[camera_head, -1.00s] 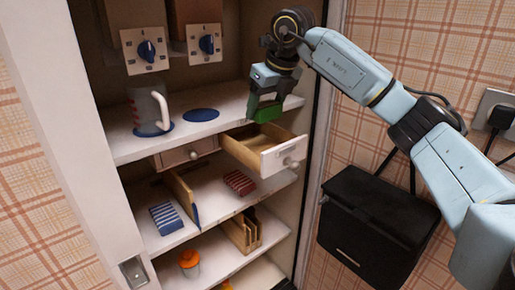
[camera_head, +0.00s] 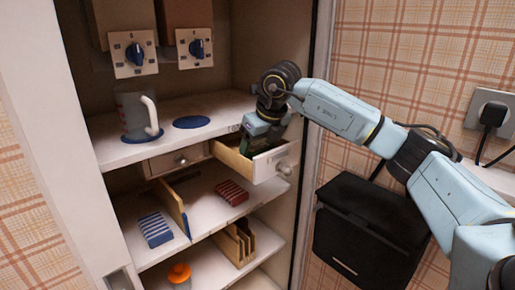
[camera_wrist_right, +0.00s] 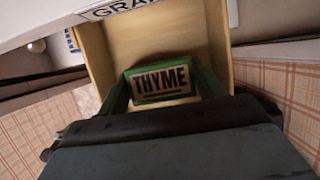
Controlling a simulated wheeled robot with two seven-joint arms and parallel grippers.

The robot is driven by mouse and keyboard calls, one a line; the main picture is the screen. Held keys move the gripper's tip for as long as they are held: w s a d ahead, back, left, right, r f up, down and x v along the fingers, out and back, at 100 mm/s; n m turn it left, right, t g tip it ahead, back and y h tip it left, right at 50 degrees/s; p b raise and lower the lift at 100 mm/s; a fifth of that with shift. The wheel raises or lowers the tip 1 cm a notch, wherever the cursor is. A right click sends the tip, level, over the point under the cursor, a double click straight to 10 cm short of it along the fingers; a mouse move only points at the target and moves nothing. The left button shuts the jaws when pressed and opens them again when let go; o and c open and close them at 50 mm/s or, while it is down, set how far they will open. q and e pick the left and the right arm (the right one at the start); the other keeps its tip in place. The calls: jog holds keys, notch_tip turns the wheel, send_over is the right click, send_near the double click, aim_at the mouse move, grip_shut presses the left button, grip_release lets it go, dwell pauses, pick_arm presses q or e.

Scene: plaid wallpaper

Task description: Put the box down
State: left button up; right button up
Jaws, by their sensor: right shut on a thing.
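The box is a small green one with a light label reading THYME (camera_wrist_right: 162,82). In the right wrist view it sits between the fingers of my right gripper (camera_wrist_right: 160,95), inside or just over the open wooden drawer (camera_wrist_right: 205,35). In the head view my right gripper (camera_head: 256,145) reaches down into that drawer, whose white front (camera_head: 272,163) is pulled out. Only a dark green bit of the box (camera_head: 246,147) shows there, and I cannot tell whether it touches the drawer floor. My left gripper is not in view.
A closed drawer (camera_head: 180,159) is to the left. A glass mug (camera_head: 138,115) and a blue disc (camera_head: 192,122) are on the shelf above. Red (camera_head: 231,193) and blue striped (camera_head: 155,229) boxes lie below. A black box (camera_head: 370,230) hangs on the wall at right.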

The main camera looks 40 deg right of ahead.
jog(key=shift+f, duration=0.15)
jog(key=o, duration=0.9)
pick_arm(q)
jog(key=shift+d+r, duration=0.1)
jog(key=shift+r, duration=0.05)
pick_arm(e)
jog(key=shift+o, duration=0.2)
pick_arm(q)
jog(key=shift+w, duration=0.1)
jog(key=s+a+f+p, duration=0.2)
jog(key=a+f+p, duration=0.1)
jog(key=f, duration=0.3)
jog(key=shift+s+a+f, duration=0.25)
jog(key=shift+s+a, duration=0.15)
pick_arm(e)
jog(key=v, duration=1.2)
jog(key=shift+r, duration=0.25)
